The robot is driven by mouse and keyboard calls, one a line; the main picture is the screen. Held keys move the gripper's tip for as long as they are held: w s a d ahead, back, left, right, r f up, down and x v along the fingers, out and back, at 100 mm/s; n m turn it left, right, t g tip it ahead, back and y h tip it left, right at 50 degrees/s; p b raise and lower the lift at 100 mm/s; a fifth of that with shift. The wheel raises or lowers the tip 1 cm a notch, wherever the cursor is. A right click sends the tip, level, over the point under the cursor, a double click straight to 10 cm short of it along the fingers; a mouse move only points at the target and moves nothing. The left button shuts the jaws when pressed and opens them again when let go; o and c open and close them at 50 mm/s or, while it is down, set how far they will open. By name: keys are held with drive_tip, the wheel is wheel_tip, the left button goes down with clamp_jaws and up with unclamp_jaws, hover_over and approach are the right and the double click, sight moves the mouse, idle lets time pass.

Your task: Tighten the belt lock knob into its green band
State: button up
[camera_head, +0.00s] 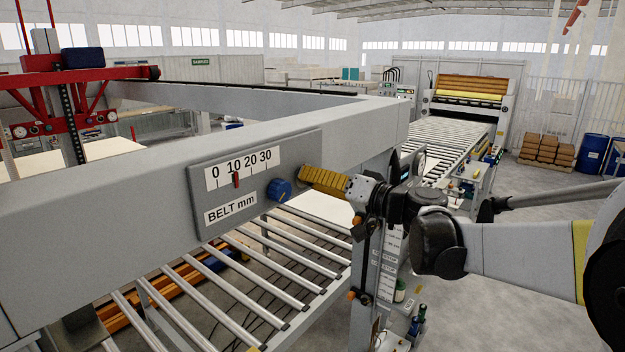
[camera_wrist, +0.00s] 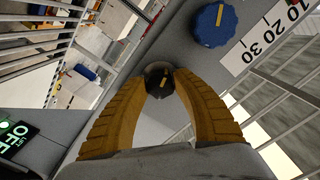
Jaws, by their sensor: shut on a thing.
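A dark round knob (camera_wrist: 157,82) with a yellow pointer line shows between my fingertips in the wrist view. My gripper (camera_wrist: 164,76), with ribbed orange fingers, is shut on this knob, one finger on each side. In the head view my gripper (camera_head: 304,176) reaches in from the right to the grey beam, and its fingers hide the knob. A blue knob (camera_head: 279,190) sits just left of my fingers; it also shows at the top of the wrist view (camera_wrist: 212,24). I cannot make out a green band around the dark knob.
The BELT mm scale panel (camera_head: 231,186) on the beam has a red pointer near 10. Metal rollers (camera_head: 220,265) lie below. In the wrist view a green-and-black OFF label (camera_wrist: 17,137) is at lower left.

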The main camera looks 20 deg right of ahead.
drive_tip(key=shift+m, duration=0.4)
drive_tip(key=m+b, duration=0.1)
drive_tip(key=m, duration=0.1)
drive_tip(key=shift+m+b, duration=0.3)
drive_tip(key=shift+b, duration=0.1)
drive_tip(key=shift+m+b, duration=0.5)
drive_tip(key=shift+m, duration=0.9)
drive_tip(key=shift+r, duration=0.1)
drive_tip(key=o, duration=1.2)
drive_tip(key=shift+a, duration=0.1)
drive_tip(key=v, duration=1.2)
